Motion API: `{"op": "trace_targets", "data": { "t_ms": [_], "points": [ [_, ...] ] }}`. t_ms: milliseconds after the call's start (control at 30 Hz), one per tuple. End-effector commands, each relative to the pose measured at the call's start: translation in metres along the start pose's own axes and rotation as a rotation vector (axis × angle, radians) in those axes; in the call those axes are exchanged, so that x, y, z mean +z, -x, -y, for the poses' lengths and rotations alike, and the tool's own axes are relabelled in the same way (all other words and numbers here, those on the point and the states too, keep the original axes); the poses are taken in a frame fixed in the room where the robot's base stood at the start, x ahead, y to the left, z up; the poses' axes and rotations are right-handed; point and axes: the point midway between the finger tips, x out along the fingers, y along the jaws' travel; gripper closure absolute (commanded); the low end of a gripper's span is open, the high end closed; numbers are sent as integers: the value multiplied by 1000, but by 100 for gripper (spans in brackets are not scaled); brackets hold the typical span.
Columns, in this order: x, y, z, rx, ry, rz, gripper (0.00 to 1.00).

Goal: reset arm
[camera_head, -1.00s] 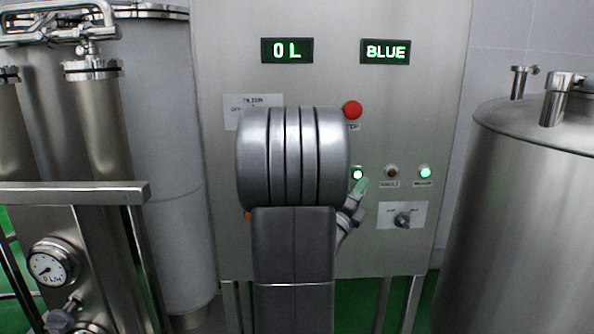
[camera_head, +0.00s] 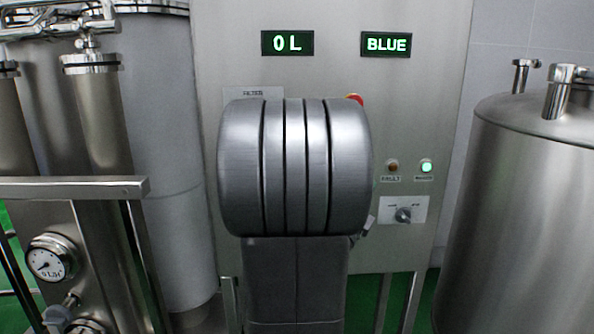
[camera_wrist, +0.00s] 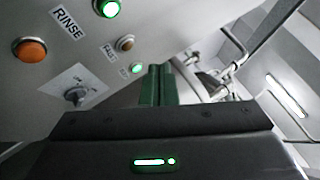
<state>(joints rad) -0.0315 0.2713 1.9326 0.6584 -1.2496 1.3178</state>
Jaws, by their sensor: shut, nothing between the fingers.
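My gripper shows in the wrist view as two green fingers (camera_wrist: 157,86) closed together, with nothing between them. They are in front of the steel control panel (camera_head: 330,75), apart from its buttons. In the head view my arm hides the gripper and the middle of the panel. In the wrist view a lit green button (camera_wrist: 108,8) and an orange button (camera_wrist: 30,50) by the RINSE label are on the panel, with a rotary switch (camera_wrist: 75,96).
Displays read "0 L" (camera_head: 287,43) and "BLUE" (camera_head: 386,44). A red button (camera_head: 355,99) is partly hidden by my arm. A steel tank (camera_head: 520,220) stands at right. Pipes and a gauge (camera_head: 48,259) are at left. A dark fault lamp (camera_head: 392,165) and lit green lamp (camera_head: 426,166) are visible.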

Motion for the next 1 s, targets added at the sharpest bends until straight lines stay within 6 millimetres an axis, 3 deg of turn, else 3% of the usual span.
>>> {"op": "trace_targets", "data": {
  "t_ms": [500, 1000],
  "points": [
    [6, -8, -4, 0, 0, 0, 100],
    [29, -40, -34, -3, -2, -1, 100]
  ]
}}
